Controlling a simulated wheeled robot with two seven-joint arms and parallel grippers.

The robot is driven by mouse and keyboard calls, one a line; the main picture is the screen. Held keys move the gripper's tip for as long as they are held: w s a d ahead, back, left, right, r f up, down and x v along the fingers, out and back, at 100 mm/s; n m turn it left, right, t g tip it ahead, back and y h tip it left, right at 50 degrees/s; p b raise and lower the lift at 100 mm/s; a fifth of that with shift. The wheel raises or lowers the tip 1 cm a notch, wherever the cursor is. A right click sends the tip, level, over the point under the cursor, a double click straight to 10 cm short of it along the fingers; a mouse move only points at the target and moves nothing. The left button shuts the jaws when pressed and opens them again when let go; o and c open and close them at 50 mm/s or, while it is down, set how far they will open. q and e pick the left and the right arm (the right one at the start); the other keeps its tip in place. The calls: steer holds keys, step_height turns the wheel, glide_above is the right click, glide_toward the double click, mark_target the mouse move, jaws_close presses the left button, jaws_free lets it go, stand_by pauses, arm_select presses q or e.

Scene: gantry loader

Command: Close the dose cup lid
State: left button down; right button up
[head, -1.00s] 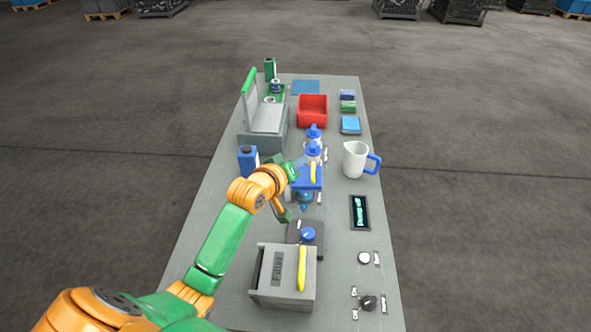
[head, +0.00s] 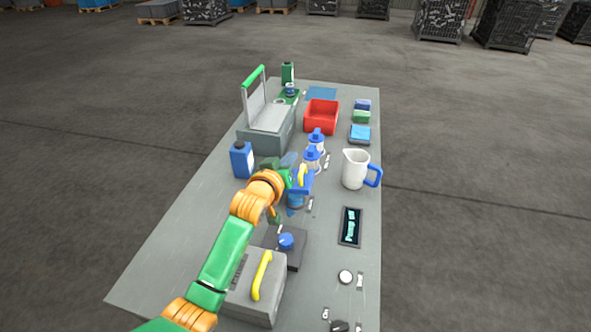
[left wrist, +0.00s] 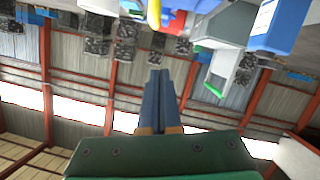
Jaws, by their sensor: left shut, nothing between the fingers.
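A small blue unit with a yellow handle (head: 303,176) stands mid-table in the head view, with a rounded blue part (head: 295,200) below it. I take this to be the dose cup and its lid, but I cannot tell the lid's angle. My left gripper (head: 290,159) is just to its left and partly covers it. In the left wrist view, the left gripper (left wrist: 160,72) has its two dark fingers together and empty. A blue body (left wrist: 285,25) and a yellow piece (left wrist: 153,14) show at the top there. My right gripper is not in view.
A blue bottle (head: 242,160) stands left of the gripper. White bottles with blue caps (head: 312,158) stand just behind the unit, and a white jug (head: 356,168) stands to the right. A grey box with a yellow handle (head: 245,288) and a blue knob (head: 286,242) are in front.

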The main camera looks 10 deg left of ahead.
mark_target(300, 174)
arm_select(q)
steer(key=shift+x, duration=1.1)
steer(key=f, duration=0.1)
steer(key=d+f, duration=0.1)
steer(key=shift+s+f, duration=0.2)
steer(key=shift+f, duration=0.2)
steer(key=shift+s+d+f, duration=0.1)
steer(key=shift+s+f, duration=0.05)
steer(key=shift+f, duration=0.25)
steer(key=shift+d+f, duration=0.1)
steer(key=shift+f, duration=0.05)
steer(key=shift+d+f+b, duration=0.3)
steer(key=shift+f+b, duration=0.35)
steer(key=shift+f, duration=0.15)
steer(key=shift+s+d, duration=0.1)
